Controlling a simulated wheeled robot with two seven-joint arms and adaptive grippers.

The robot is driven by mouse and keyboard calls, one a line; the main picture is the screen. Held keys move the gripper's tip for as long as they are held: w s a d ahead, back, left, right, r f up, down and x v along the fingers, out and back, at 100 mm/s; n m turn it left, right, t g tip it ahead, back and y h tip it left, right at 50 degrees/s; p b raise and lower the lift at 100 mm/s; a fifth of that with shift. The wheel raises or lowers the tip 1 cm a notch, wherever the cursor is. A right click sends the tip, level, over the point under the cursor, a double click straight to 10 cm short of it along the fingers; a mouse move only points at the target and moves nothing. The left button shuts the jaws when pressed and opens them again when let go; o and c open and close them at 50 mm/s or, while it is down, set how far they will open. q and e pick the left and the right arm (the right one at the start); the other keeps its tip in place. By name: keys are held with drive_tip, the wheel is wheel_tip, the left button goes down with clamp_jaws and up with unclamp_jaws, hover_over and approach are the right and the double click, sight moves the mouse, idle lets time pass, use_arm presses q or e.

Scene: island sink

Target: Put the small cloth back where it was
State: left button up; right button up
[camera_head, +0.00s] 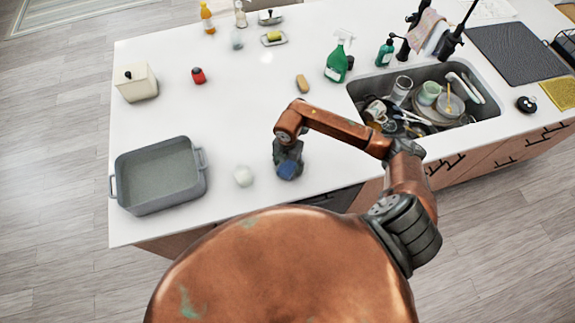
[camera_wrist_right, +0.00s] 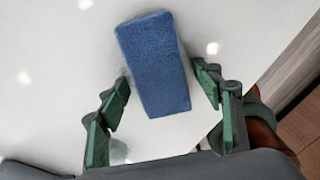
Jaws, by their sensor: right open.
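A blue, block-shaped piece (camera_wrist_right: 155,65) with a rough surface, a sponge or folded cloth, lies on the white counter; I cannot tell which. In the head view the blue piece (camera_head: 288,170) is at the counter's front part, partly covered by my right gripper (camera_head: 287,156). In the wrist view my right gripper (camera_wrist_right: 164,90) is open, its green-padded fingers apart on either side of the blue piece's near end, with gaps. A pinkish cloth (camera_head: 425,27) hangs by the faucet behind the sink, with a whitish one beside it. My left gripper is out of view.
The sink (camera_head: 488,103) at right is full of dishes. A green spray bottle (camera_head: 338,62) and a tan sponge-like piece (camera_head: 302,84) stand further back.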

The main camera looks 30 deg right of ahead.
sight(288, 165)
drive_tip(key=shift+r, duration=0.15)
use_arm(q)
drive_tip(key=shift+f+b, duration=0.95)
drive_tip(key=shift+b, duration=0.05)
use_arm(e)
wheel_tip(288, 165, up, 12)
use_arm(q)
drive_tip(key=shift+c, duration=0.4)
use_arm(e)
drive_tip(key=shift+c, duration=0.3)
